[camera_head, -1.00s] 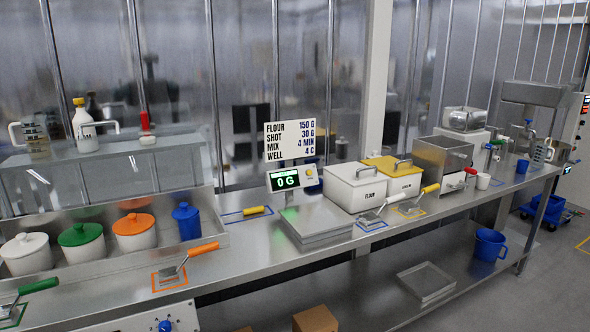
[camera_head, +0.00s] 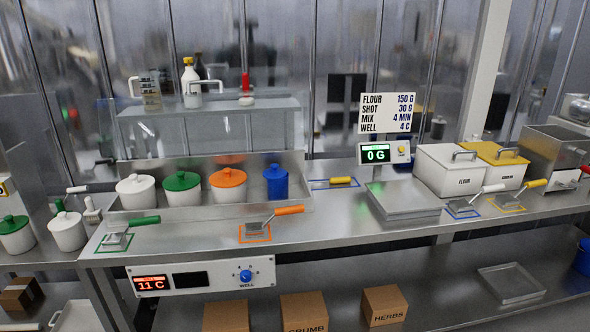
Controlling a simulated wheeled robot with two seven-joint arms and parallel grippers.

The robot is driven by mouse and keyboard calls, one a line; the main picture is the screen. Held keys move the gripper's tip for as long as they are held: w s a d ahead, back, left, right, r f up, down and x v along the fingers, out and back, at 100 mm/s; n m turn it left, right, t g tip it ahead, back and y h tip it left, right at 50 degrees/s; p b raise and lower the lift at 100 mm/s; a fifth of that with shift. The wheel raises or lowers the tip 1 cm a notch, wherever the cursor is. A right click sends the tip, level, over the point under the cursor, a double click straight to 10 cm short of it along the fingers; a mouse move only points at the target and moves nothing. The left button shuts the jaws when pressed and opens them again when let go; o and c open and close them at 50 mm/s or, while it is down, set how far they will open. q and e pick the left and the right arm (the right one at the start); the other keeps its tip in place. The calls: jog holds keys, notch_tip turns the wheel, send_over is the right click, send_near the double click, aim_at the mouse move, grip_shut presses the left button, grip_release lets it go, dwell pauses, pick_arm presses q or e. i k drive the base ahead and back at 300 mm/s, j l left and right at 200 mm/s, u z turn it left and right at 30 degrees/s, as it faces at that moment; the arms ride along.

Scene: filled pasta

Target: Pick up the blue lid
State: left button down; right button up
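The blue lid (camera_head: 275,170) sits on top of a blue canister (camera_head: 277,187) at the right end of a steel tray well on the counter. It has a small knob on top and appears seated on the canister. Neither of my grippers shows in the head view, so their distance from the lid cannot be seen.
White pots with white (camera_head: 136,182), green (camera_head: 181,180) and orange (camera_head: 228,176) lids stand left of the blue canister. A clear shelf (camera_head: 210,106) rises behind them. An orange-handled scoop (camera_head: 268,218) lies in front. A scale (camera_head: 404,197) stands to the right.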

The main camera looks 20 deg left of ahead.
aim_at(275, 172)
jog(key=i+l+u, duration=0.25)
jog(key=l, duration=0.2)
jog(key=i+l+u, duration=0.2)
jog(key=l, duration=0.3)
jog(key=i+l+u, duration=0.1)
jog(key=l+u, duration=0.15)
jog(key=l, duration=0.25)
jog(key=i+l+u, duration=0.2)
jog(key=l, duration=0.35)
jog(key=l+u, duration=0.25)
jog(key=l, duration=0.3)
jog(key=k, duration=0.05)
